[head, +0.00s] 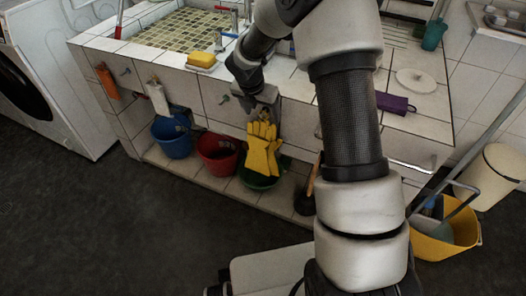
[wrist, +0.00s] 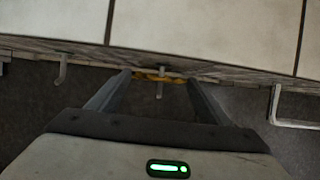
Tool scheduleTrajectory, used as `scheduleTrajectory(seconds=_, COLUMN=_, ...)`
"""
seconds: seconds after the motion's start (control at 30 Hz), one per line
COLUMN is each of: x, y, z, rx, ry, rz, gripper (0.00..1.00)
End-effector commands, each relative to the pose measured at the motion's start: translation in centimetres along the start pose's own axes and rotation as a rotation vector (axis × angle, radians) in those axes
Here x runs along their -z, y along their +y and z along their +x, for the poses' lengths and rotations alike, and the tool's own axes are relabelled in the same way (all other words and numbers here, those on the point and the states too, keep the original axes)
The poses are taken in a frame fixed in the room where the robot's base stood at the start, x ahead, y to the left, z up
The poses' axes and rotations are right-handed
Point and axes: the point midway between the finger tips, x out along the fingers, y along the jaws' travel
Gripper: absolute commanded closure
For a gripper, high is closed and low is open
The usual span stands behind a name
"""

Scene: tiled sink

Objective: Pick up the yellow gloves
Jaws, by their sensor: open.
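The yellow gloves (head: 263,150) hang against the tiled front of the sink counter in the head view, over a green bucket (head: 262,178). In the wrist view only a thin yellow strip of the gloves (wrist: 150,77) shows, at a metal hook (wrist: 160,90) under the counter edge. My gripper (head: 266,112) is at the top of the gloves in the head view. In the wrist view my gripper (wrist: 160,78) is open, with one finger on each side of the yellow strip. I cannot tell whether the fingers touch the gloves. Most of the gloves is hidden in the wrist view.
The tiled counter edge (wrist: 210,30) runs close above the fingers. More hooks (wrist: 62,70) and a metal bar (wrist: 290,122) stick out to the sides. Blue (head: 172,138) and red (head: 218,152) buckets stand left of the green one. The dark floor in front is clear.

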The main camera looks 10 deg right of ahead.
Motion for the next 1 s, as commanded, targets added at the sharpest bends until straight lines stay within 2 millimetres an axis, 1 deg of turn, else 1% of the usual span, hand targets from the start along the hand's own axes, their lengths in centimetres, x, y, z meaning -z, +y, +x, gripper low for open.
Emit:
scheduleTrajectory(seconds=0.03, x=-0.03, y=0.02, z=0.58, rx=-0.001, ry=-0.001, rz=0.000, gripper=0.28)
scheduleTrajectory(seconds=0.07, x=-0.07, y=0.03, z=0.67, rx=-0.001, ry=-0.002, rz=0.000, gripper=0.28)
scheduleTrajectory(seconds=0.27, x=-0.14, y=0.01, z=0.59, rx=-0.001, ry=-0.002, rz=0.000, gripper=0.28)
scheduleTrajectory(seconds=0.3, x=-0.14, y=0.00, z=0.59, rx=-0.001, ry=-0.002, rz=0.000, gripper=0.34)
scheduleTrajectory(seconds=0.37, x=-0.13, y=-0.01, z=0.59, rx=-0.001, ry=-0.002, rz=0.000, gripper=0.45)
scheduleTrajectory(seconds=0.6, x=-0.10, y=0.00, z=0.60, rx=-0.001, ry=-0.001, rz=0.000, gripper=0.85)
scheduleTrajectory(seconds=1.0, x=-0.03, y=0.11, z=0.56, rx=-0.003, ry=0.000, rz=-0.001, gripper=0.86)
